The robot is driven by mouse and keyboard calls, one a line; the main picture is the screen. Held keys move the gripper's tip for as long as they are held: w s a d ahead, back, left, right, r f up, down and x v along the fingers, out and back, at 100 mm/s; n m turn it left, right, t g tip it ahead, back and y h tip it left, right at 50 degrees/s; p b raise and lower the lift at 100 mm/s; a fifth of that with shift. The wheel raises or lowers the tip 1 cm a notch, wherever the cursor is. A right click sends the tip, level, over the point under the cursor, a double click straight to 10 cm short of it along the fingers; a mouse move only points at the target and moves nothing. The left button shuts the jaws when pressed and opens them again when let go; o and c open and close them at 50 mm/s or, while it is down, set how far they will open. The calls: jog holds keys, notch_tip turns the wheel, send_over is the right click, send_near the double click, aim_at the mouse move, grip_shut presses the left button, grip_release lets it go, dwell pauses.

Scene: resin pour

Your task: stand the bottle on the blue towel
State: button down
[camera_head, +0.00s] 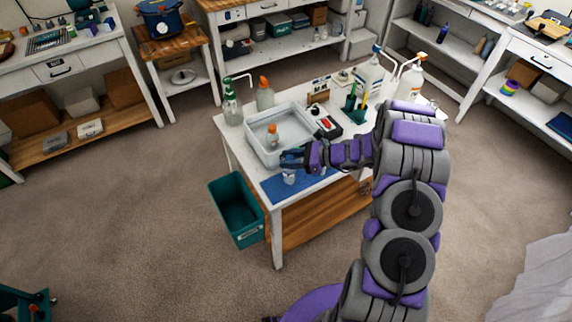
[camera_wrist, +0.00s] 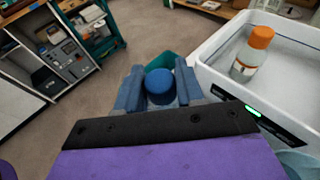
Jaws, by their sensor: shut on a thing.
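My gripper (camera_head: 290,158) is over the front left part of the white table, above the blue towel (camera_head: 314,188). It is shut on a bottle (camera_head: 289,179) that shows below it in the head view as a small clear body. In the wrist view the bottle's round blue cap (camera_wrist: 158,80) sits between the two blue fingers of my gripper (camera_wrist: 157,90). My gripper and arm hide part of the towel.
A white tray (camera_head: 262,152) behind my gripper holds an orange-capped bottle (camera_wrist: 250,55). Pump bottles (camera_head: 369,76) and a green-capped bottle (camera_head: 232,105) stand further back. A teal bin (camera_head: 235,212) is at the table's left side.

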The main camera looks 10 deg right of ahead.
jog(key=shift+w+a, duration=0.1)
jog(key=shift+w, duration=0.2)
jog(key=f, duration=0.1)
jog(key=f+b, duration=0.1)
jog(key=f, duration=0.1)
jog(key=shift+w+f, duration=0.2)
jog(key=shift+f, duration=0.05)
jog(key=shift+a, duration=0.4)
jog(key=shift+f, duration=0.15)
jog(key=c, duration=1.1)
grip_release()
jog(key=shift+d, duration=0.15)
jog(key=o, duration=0.4)
jog(key=shift+d, duration=0.2)
jog(key=shift+a, duration=0.1)
jog(key=shift+a, duration=0.1)
